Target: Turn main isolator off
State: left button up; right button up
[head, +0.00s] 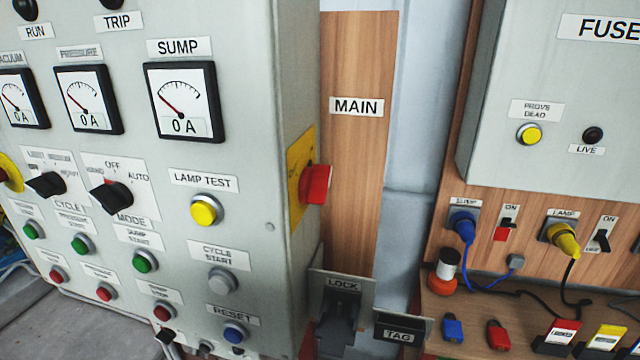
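The main isolator is a red rotary handle (316,184) on a yellow plate (298,180). It is on the right side face of the grey control cabinet (262,120). I see it from a steep angle, and the plate's markings are too foreshortened to read, so I cannot tell its position. A MAIN label (356,106) is on the wooden board just to its right. Neither of my grippers is in view, and nothing touches the handle.
The cabinet front carries meters, knobs and buttons, such as the yellow lamp test button (204,211). Below the isolator are a LOCK holder (343,284) and a TAG holder (402,331). The fuse box (560,80) and plugged sockets are at right. Space right of the handle looks clear.

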aim_at(315, 179)
jog(key=z, duration=3.2)
jog(key=i, duration=1.65)
jog(key=u, duration=4.15)
jog(key=k, duration=0.5)
jog(key=z, duration=0.9)
